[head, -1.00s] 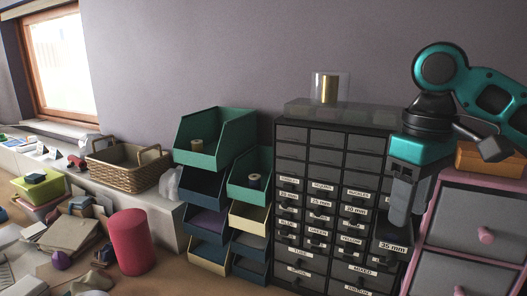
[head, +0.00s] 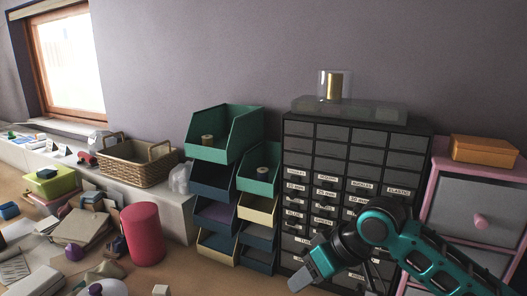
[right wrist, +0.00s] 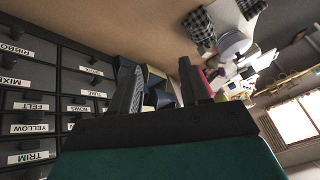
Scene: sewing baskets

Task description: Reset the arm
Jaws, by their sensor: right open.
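My right arm (head: 375,228) reaches in from the lower right of the head view. Its gripper (head: 300,281) points down and left, low in front of the dark drawer cabinet (head: 289,130). In the right wrist view the two fingers of the gripper (right wrist: 160,88) stand apart with nothing held between them. The labelled cabinet drawers (right wrist: 35,104) fill the left of that view. The arm hides the cabinet's lower right drawers in the head view. My left gripper is not in view.
Stacked green, blue and yellow bins (head: 236,128) stand left of the cabinet. A red cylinder (head: 143,236) and cluttered items lie on the left table. A pink drawer unit (head: 437,190) with an orange box (head: 483,150) stands right. A clear container (head: 334,86) tops the cabinet.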

